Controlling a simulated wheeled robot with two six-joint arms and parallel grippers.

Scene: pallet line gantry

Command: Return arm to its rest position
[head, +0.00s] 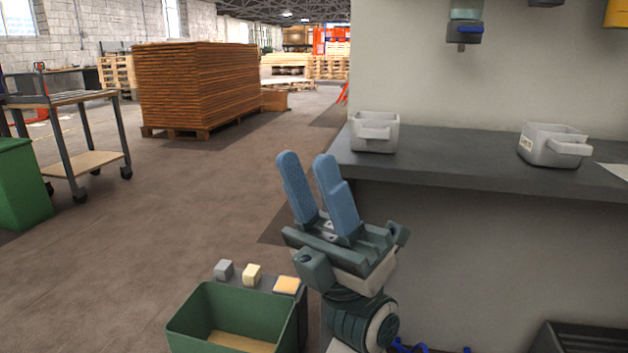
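A dark grey counter (450,160) at right holds a light grey bin (374,134) and another grey bin (553,146). A green crate (232,318) is below left, beside small blocks (252,273). A cart (75,130) and stacked boards (200,88) stand farther left, with open floor between.

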